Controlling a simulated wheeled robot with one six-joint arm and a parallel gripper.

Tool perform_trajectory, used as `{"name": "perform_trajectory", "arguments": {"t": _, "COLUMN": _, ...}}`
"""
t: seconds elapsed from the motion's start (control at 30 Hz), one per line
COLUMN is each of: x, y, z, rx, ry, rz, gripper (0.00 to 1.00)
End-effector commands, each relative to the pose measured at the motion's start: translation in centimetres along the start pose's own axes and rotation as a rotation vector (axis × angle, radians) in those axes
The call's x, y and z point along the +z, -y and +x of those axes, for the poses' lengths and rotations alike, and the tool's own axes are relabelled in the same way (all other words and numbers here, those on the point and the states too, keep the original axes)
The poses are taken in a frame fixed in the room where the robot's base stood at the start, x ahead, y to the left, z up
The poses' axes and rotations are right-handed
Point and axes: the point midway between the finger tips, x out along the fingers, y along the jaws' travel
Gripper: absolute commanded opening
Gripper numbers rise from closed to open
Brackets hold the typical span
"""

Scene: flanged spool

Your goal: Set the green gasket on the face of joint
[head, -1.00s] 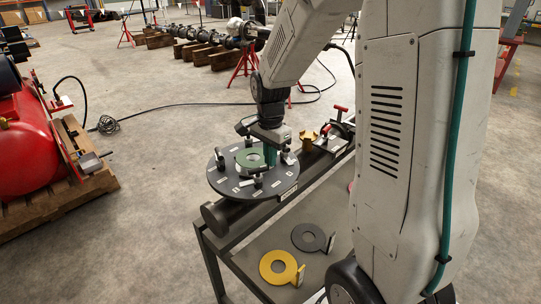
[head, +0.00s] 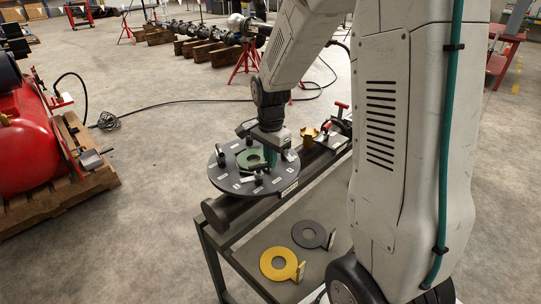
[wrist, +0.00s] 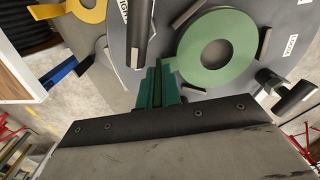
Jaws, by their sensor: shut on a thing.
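The green gasket (head: 251,159) is a flat ring over the dark round joint face (head: 222,181), which carries white labels, small blocks and upright posts. In the wrist view the gasket (wrist: 217,48) lies among grey blocks on the face (wrist: 276,78). I cannot tell whether it touches the face or hovers just above it. My gripper (head: 270,161) is over the right part of the face. In the wrist view its teal fingers (wrist: 158,86) are shut on a thin green upright tab beside the ring. The face's centre is partly hidden by the gasket.
A brass-coloured part (head: 309,136) and a red-handled clamp (head: 341,119) stand behind the face. A red tank (head: 25,145) is at left.

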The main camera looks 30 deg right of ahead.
Motion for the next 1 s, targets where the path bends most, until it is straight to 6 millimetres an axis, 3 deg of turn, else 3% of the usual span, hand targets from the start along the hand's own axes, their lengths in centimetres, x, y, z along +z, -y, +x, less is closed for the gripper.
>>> {"name": "perform_trajectory", "arguments": {"t": 0.4, "x": 0.0, "y": 0.0, "z": 0.6, "rx": -0.001, "ry": 0.0, "rz": 0.0, "gripper": 0.0}}
{"name": "perform_trajectory", "arguments": {"t": 0.5, "x": 0.0, "y": 0.0, "z": 0.6, "rx": -0.001, "ry": 0.0, "rz": 0.0, "gripper": 0.31}}
{"name": "perform_trajectory", "arguments": {"t": 0.83, "x": 0.0, "y": 0.0, "z": 0.3, "rx": -0.002, "ry": -0.001, "rz": 0.0, "gripper": 0.31}}
{"name": "perform_trajectory", "arguments": {"t": 1.0, "x": 0.0, "y": 0.1, "z": -2.0, "rx": -0.005, "ry": -0.002, "rz": 0.0, "gripper": 0.31}}
